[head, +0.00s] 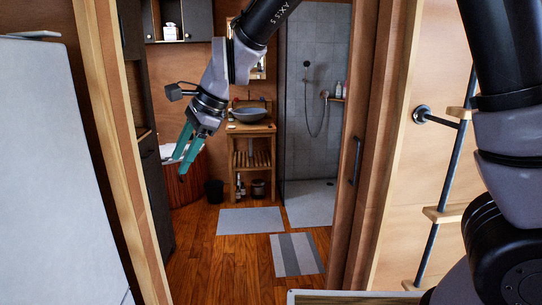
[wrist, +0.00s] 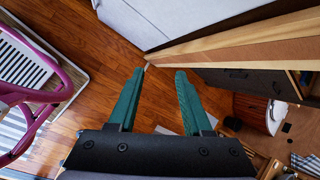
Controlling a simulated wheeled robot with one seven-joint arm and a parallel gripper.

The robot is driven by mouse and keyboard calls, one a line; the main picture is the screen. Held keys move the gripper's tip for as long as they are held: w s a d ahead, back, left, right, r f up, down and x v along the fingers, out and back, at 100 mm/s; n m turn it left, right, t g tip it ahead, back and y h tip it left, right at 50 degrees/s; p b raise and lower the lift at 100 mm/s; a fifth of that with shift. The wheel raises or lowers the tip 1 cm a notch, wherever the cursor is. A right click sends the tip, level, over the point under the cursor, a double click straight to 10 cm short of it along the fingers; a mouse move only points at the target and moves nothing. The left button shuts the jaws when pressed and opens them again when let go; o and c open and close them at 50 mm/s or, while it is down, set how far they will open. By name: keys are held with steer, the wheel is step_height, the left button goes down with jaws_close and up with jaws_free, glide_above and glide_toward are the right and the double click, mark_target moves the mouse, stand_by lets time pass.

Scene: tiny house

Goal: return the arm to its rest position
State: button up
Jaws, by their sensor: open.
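My gripper (head: 183,157) hangs from my arm in front of the bathroom doorway in the head view, its green fingers pointing down and slightly left. In the wrist view my gripper (wrist: 158,75) shows two green fingers spread apart with nothing between them. Below them is wooden floor. My arm reaches in from the upper right of the head view and is held out, bent, ahead of my body.
A white cabinet (head: 55,180) stands close on the left. The door frame (head: 123,150) and a ladder (head: 440,214) flank the opening. Inside are a washstand (head: 251,160), mats (head: 250,221) and a shower. A pink-framed chair (wrist: 72,75) shows in the wrist view.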

steer(key=w+d+r+n+t, duration=0.1)
steer(key=w+d+r, duration=0.25)
steer(key=d, duration=0.45)
steer(key=w+d+r+n+t, duration=0.15)
steer(key=d+r, duration=0.25)
steer(key=d, duration=0.4)
steer(key=w+d+r+t, duration=0.1)
steer(key=w+d+r, duration=0.2)
steer(key=d, duration=0.4)
steer(key=s+d+r+n+t+h, duration=0.1)
steer(key=s+d, duration=0.3)
steer(key=d, duration=0.8)
steer(key=s+d+r+n+t+h, duration=0.1)
steer(key=s+d, duration=0.4)
steer(key=d, duration=0.8)
steer(key=shift+s+n+t+h, duration=0.15)
steer(key=shift+n+t+h, duration=0.3)
steer(key=shift+t+h, duration=0.6)
steer(key=shift+d, duration=0.1)
